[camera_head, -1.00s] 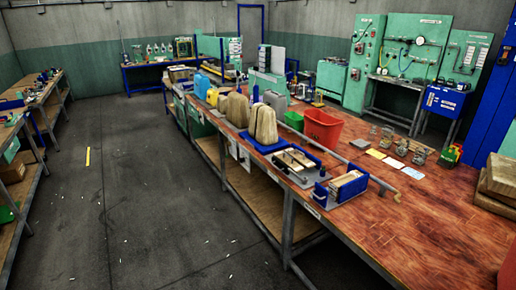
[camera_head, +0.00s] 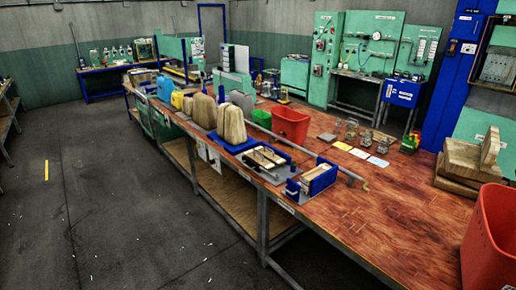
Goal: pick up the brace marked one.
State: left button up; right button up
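I cannot make out any part marked one; labels are too small to read at this distance. On the long wooden-topped bench (camera_head: 400,212) stands a blue-sided holder (camera_head: 322,179) with a pale wooden piece in it. Left of it is a plate with pale wooden bars and dark fittings (camera_head: 266,159). Beyond that, tall tan rounded pieces (camera_head: 231,125) stand on a blue tray (camera_head: 232,143). Neither of my grippers is in view.
A red bin (camera_head: 291,127) and green bin (camera_head: 261,118) stand midway along the bench. A larger red bin (camera_head: 490,242) is at the near right, by stacked wooden blocks (camera_head: 457,160). The near bench top and the floor (camera_head: 110,200) at left are clear.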

aim_at(256, 157)
jog(key=i+j, duration=0.15)
jog(key=i, duration=2.05)
jog(key=i+j, duration=0.1)
jog(key=i, duration=2.05)
jog(key=j+u, duration=0.05)
jog(key=j, duration=0.05)
